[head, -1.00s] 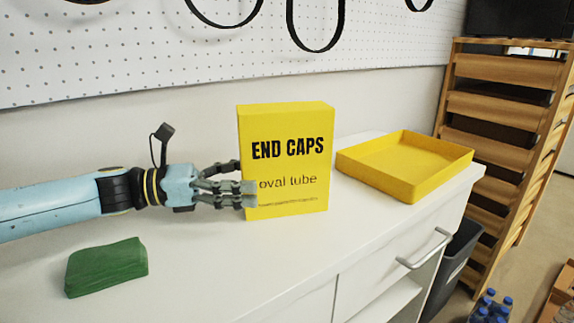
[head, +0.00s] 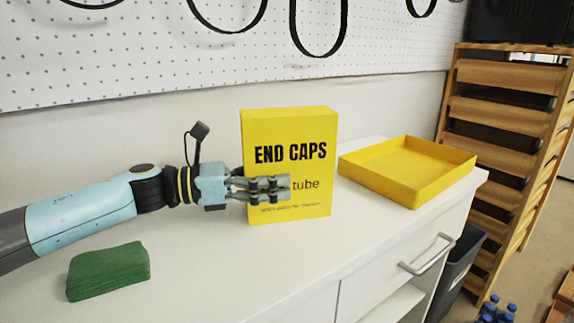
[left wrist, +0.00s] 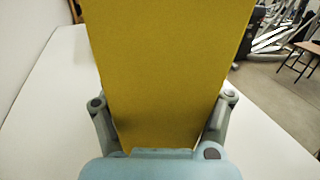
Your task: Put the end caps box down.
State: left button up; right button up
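The end caps box (head: 289,130) is tall, yellow and lettered in black. It stands upright on the white counter (head: 215,270). My left gripper (head: 275,187) reaches it from the left, with finger links across the lower front face covering part of the small print. The other finger is hidden behind the box. In the left wrist view the box (left wrist: 165,70) fills the space between the two fingers of the gripper (left wrist: 162,115), which lie close along its sides. The fingertips are hidden there, so I cannot tell whether they press on it. My right gripper is not in view.
A shallow yellow tray (head: 440,190) sits empty to the right of the box. A white pegboard wall (head: 130,50) stands behind, and a wooden rack (head: 495,110) at the right.

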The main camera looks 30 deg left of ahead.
pick_arm(q)
jog(key=c, duration=0.6)
jog(key=shift+c, duration=0.2)
jog(key=shift+r, duration=0.15)
